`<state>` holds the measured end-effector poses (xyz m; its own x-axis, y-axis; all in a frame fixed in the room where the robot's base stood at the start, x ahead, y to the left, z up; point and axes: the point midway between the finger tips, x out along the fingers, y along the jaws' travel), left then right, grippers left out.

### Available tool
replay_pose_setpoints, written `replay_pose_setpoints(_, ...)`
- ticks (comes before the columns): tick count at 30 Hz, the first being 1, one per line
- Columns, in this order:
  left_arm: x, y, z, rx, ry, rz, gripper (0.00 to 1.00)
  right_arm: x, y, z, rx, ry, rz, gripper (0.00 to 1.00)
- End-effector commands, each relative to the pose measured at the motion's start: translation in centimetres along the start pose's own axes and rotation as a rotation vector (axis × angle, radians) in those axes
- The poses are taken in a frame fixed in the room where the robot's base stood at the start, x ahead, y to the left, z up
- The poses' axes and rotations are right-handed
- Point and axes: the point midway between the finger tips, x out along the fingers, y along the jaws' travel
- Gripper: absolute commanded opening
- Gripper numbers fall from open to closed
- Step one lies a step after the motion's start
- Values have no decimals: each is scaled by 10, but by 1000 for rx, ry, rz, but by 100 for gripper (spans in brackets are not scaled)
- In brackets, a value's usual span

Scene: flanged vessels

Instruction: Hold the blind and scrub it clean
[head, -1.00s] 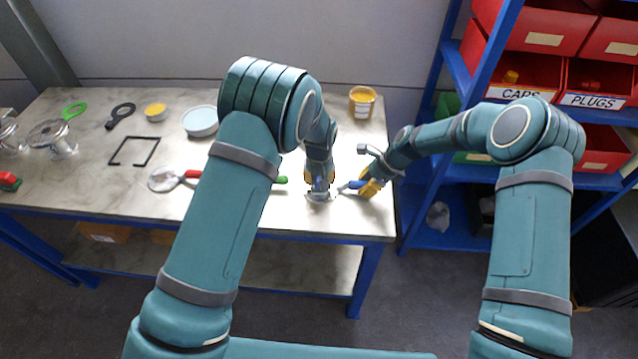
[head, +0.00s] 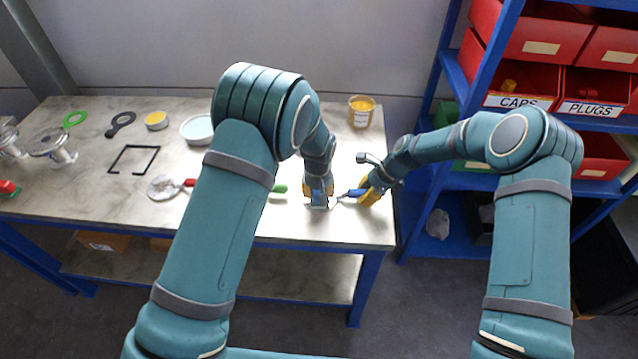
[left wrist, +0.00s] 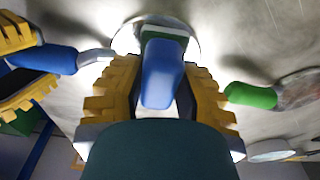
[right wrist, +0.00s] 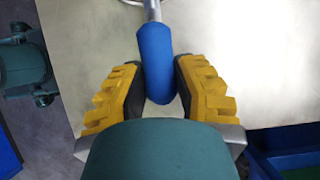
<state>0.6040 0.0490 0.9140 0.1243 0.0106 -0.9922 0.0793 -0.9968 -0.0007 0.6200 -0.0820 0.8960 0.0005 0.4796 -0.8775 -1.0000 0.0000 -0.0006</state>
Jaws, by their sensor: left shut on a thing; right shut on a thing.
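My left gripper (head: 318,199) points down and is shut on a blue-handled scrubber (left wrist: 163,75) with a green and white underside. The scrubber is at the round, shiny disc of the blind (left wrist: 124,40), hiding much of it; I cannot tell how hard it touches. My right gripper (head: 367,194) is shut on the blind's blue handle (right wrist: 155,62), which also shows in the head view (head: 355,192). A thin metal neck runs from the handle to the disc. The disc lies low over the table's right front part.
A green-handled disc tool (left wrist: 252,95) lies close left of the scrubber, partly behind my arm in the head view. A red-handled one (head: 162,187) lies further left. A yellow pot (head: 361,111) stands at the back. A blue shelf with red bins (head: 520,80) stands right.

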Motion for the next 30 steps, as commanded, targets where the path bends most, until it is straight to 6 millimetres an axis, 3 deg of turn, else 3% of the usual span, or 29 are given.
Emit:
replay_pose_setpoints(7,-2,-2,24,1,-3,-1,0,1,1,-1,1,1,2,1)
replay_pose_setpoints(9,-6,-2,22,1,0,0,0,1,1,-1,1,1,2,1)
replay_pose_setpoints(12,-28,-2,19,1,3,2,0,1,1,-1,1,1,1,1)
replay_pose_setpoints(30,-79,-2,12,0,2,1,0,1,0,0,0,1,1,1)
